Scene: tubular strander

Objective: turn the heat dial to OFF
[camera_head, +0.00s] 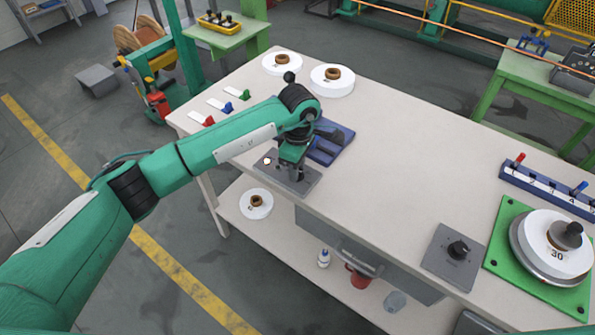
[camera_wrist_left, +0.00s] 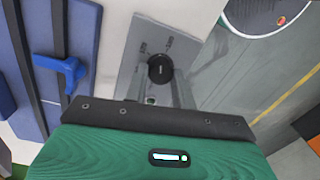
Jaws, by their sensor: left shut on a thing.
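A heat dial, a round black knob (camera_wrist_left: 158,68), sits on a grey panel (camera_head: 262,178) near the table's front edge. In the head view the knob is mostly hidden by my left gripper (camera_head: 290,177). The gripper points down over the panel. In the left wrist view the panel (camera_wrist_left: 130,70) lies below the gripper, and my fingers (camera_wrist_left: 160,88) reach down to the knob. The left gripper is shut on the knob. The knob's pointer and any OFF mark are too small to read. My right gripper is out of view.
A blue tray (camera_head: 330,143) lies just behind the panel. A second grey panel with a black knob (camera_head: 458,249) stands at the right, beside a green plate (camera_head: 502,215) with a white reel. White reels (camera_head: 332,82) stand at the back. The table's middle is clear.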

